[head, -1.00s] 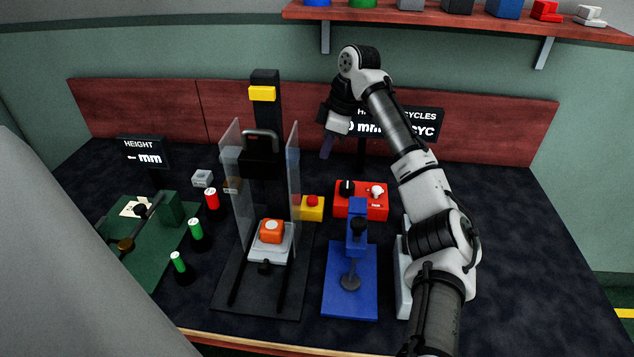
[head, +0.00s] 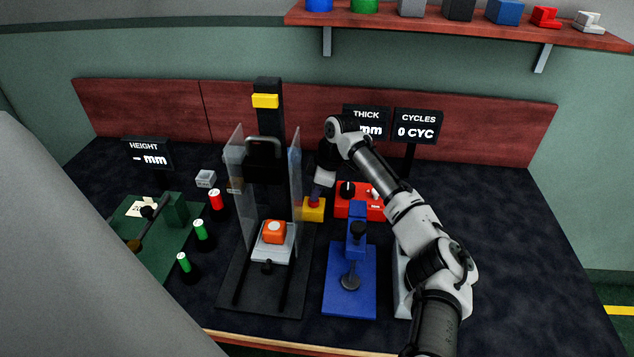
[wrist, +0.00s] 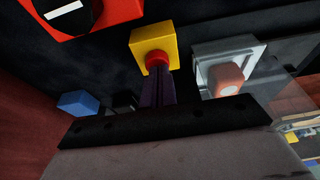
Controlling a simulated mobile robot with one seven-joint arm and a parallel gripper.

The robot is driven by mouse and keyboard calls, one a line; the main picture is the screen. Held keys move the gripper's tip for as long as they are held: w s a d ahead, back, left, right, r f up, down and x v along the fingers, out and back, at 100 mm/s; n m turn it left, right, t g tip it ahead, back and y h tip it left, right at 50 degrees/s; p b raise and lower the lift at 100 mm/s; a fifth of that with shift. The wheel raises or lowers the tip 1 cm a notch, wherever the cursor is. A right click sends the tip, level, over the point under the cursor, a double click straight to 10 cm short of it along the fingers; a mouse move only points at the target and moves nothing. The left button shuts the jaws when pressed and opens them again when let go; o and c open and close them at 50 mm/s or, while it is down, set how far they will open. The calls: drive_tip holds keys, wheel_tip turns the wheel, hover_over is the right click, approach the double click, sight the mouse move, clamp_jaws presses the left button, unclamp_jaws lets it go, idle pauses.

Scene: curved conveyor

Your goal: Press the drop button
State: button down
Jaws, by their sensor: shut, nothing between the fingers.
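A red button on a yellow box (head: 313,212) stands just right of the drop rig; the button's red top is mostly covered by my gripper in the head view. In the wrist view the red button (wrist: 157,58) shows on the yellow box (wrist: 152,38). My gripper (head: 315,196) is shut and empty, pointing down over the box. In the wrist view its dark fingertips (wrist: 158,78) overlap the button's edge; I cannot tell whether they touch it. The rig has clear guards and a black column (head: 268,100), with an orange block (head: 274,232) on its plate.
A red control box (head: 347,208) with a black knob and white switch stands right of the yellow box. A blue press (head: 348,285) is in front of it. The rig's clear guard (head: 296,175) is close on the left. Green and red cylinders (head: 203,235) stand further left.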

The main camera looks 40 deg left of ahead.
wheel_tip(320, 180, down, 2)
drive_tip(key=shift+b, duration=0.35)
drive_tip(key=shift+s+d+f, duration=0.15)
drive_tip(key=shift+f, duration=0.05)
drive_tip(key=shift+r+p, duration=0.4)
wheel_tip(320, 180, up, 4)
drive_tip(key=p, duration=0.3)
drive_tip(key=shift+r+p, duration=0.25)
drive_tip(key=shift+p, duration=0.05)
drive_tip(key=b+v, duration=0.3)
drive_tip(key=v, duration=0.7)
drive_tip(key=shift+w, duration=0.25)
